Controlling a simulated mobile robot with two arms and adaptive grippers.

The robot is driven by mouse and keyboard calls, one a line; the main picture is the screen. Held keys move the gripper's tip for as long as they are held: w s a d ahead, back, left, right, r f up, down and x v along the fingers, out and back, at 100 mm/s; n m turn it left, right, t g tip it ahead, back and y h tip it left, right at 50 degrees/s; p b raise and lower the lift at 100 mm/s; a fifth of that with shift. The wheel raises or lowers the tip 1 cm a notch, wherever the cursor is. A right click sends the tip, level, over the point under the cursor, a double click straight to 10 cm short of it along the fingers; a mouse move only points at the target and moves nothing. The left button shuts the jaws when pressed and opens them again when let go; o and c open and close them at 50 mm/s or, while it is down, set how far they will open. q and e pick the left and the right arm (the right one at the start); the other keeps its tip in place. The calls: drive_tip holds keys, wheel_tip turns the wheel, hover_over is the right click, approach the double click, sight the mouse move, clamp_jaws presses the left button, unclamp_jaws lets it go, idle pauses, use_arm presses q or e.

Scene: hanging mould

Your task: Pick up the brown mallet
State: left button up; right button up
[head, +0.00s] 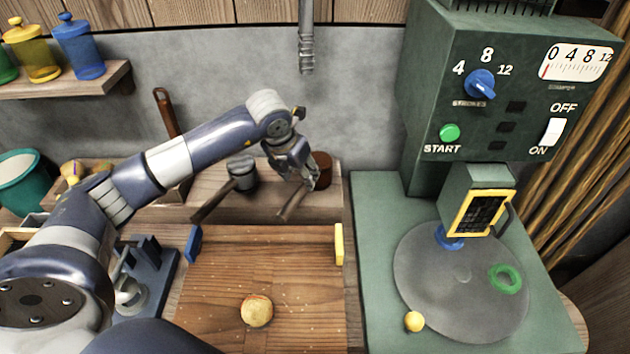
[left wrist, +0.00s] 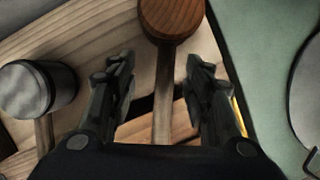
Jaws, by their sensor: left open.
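The brown mallet (head: 323,172) lies on the wooden shelf behind the work board, its head at the back and its handle pointing toward the front. My left gripper (head: 308,180) is above it, open, and hides part of the mallet in the head view. In the left wrist view the mallet's round brown head (left wrist: 172,18) is just beyond the fingertips. Its handle (left wrist: 162,95) runs between the two open fingers of my left gripper (left wrist: 158,75), and I see no finger shut on it. My right gripper is not in view.
A grey-headed mallet (head: 242,170) lies close on the left; it also shows in the left wrist view (left wrist: 35,88). In front is a wooden board (head: 210,300) with a round tan piece (head: 257,310). A green machine (head: 480,120) stands right. A metal rod (head: 306,50) hangs above.

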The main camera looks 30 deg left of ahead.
sight(304, 189)
use_arm(q)
drive_tip(key=x, duration=0.1)
drive_tip(key=b+x, duration=0.1)
drive_tip(key=x, duration=0.1)
drive_tip(key=b+x, duration=0.1)
drive_tip(key=x, duration=0.1)
drive_tip(key=shift+s+d+f, duration=0.15)
drive_tip(key=shift+s+d, duration=0.1)
drive_tip(key=shift+d, duration=0.15)
drive_tip(key=shift+w+f+b, duration=0.2)
drive_tip(key=shift+f+b, duration=0.05)
drive_tip(key=shift+b, duration=0.1)
drive_tip(key=shift+r, duration=0.15)
clamp_jaws()
